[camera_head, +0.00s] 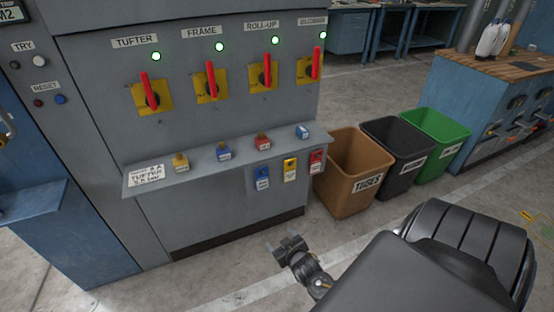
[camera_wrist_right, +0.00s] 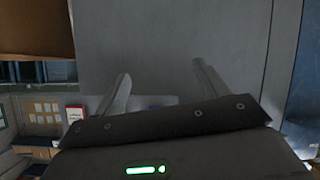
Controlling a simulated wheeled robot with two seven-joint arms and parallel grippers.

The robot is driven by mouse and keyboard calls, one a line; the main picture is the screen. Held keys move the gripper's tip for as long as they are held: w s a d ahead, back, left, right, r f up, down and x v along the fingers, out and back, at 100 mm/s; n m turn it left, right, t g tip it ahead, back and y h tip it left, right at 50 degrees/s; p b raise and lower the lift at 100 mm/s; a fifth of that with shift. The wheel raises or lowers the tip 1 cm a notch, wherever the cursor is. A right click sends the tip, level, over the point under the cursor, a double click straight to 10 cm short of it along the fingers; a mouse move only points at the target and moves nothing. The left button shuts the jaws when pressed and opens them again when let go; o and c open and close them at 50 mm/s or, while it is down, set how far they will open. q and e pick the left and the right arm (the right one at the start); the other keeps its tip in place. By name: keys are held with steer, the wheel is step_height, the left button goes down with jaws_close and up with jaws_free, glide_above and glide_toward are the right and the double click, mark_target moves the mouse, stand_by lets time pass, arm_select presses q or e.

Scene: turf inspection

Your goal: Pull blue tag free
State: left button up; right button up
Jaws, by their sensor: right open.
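A blue tag (camera_head: 262,178) with a white label hangs under the front edge of the grey shelf (camera_head: 205,170). A yellow tag (camera_head: 290,169) and a red tag (camera_head: 316,161) hang to its right. My right gripper (camera_head: 287,246) is open and empty, low in front of the cabinet, below and apart from the tags. In the right wrist view its two fingers (camera_wrist_right: 163,85) stand spread before a grey surface. A faint blue patch shows between them, too unclear to name. My left gripper is not in view.
On the shelf stand a yellow block (camera_head: 180,163), a blue block (camera_head: 223,152), a red block (camera_head: 262,143) and a blue-and-white one (camera_head: 302,132). Red-handled switches (camera_head: 150,92) sit above. Brown (camera_head: 347,185), black and green bins stand right. Floor before the cabinet is clear.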

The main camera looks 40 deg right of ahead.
steer(key=w+d+r+m+t+h+b, duration=0.1)
steer(key=w+r+m+t+b, duration=0.2)
steer(key=r, duration=0.7)
steer(key=t+h+b, duration=0.1)
steer(key=t, duration=0.1)
glide_toward(264, 175)
steer(key=w, duration=0.2)
steer(key=w+d+r+b, duration=0.1)
steer(key=w, duration=0.3)
steer(key=shift+w+d+r+b, duration=0.15)
steer(key=shift+r+b, duration=0.15)
steer(key=shift+r, duration=0.05)
steer(key=shift+x, duration=0.8)
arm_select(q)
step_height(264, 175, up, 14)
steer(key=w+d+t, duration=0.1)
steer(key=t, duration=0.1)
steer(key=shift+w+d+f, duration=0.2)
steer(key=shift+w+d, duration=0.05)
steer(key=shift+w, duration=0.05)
arm_select(e)
steer(key=c, duration=1.1)
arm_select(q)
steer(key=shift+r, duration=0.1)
arm_select(e)
steer(key=shift+r, duration=0.1)
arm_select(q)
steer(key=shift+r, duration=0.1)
